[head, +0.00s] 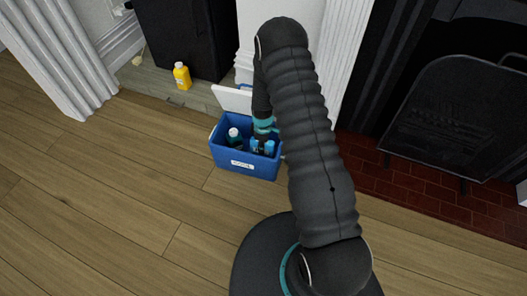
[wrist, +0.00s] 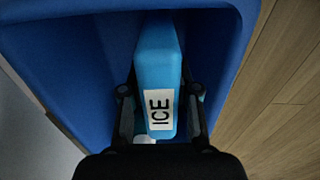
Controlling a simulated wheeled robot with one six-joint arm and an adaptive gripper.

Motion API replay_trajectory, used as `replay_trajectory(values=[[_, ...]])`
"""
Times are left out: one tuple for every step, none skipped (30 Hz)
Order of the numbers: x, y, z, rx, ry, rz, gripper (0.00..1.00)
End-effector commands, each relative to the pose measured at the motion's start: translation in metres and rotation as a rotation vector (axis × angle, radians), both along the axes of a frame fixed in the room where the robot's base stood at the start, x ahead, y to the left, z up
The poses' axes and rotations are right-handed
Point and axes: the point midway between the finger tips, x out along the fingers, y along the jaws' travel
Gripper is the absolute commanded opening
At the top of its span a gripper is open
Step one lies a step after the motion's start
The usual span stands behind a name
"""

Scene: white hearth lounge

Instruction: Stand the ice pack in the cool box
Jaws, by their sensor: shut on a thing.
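The blue cool box (head: 232,160) stands on the wooden floor with its white lid (head: 232,98) open; its blue wall also shows in the wrist view (wrist: 70,50). My gripper (wrist: 160,100) is shut on the light blue ice pack (wrist: 158,60), which has a white "ICE" label, with one finger on each side. In the head view my gripper (head: 262,141) is at the right part of the box opening, with light blue (head: 269,147) showing beside it. The ice pack appears within the box walls; whether its lower end touches the floor of the box is hidden.
A dark bottle with a white cap (head: 234,133) stands inside the box at the left. A fireplace with a dark screen (head: 450,115) and red brick hearth is at the right. The floor at left is clear.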

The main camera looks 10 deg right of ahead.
Motion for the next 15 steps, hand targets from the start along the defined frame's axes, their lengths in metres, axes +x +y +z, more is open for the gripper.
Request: replay_trajectory(values=[[0.001,0.000,-0.004,0.000,-0.001,0.000,0.00],[0.001,0.000,-0.006,0.000,-0.002,0.000,0.00],[0.001,0.000,-0.007,0.000,-0.002,0.000,0.00],[0.001,0.000,-0.009,0.000,-0.002,0.000,0.00],[0.001,0.000,-0.010,0.000,-0.002,0.000,0.00],[0.001,0.000,-0.013,0.000,-0.001,0.000,0.00],[0.001,0.000,-0.016,0.000,-0.001,0.000,0.00],[0.000,0.000,-0.019,0.000,0.000,0.000,0.00],[0.000,0.000,-0.025,0.000,0.001,0.000,0.00],[0.000,0.000,-0.029,0.000,0.001,0.000,0.00],[0.000,0.000,-0.033,0.000,0.000,0.000,0.00],[0.000,0.000,-0.039,0.000,0.000,0.000,0.00],[0.000,0.000,-0.042,0.000,0.000,0.000,0.00],[0.000,0.000,-0.044,0.000,-0.001,0.000,0.00],[0.001,0.000,-0.046,0.000,-0.001,0.000,0.00]])
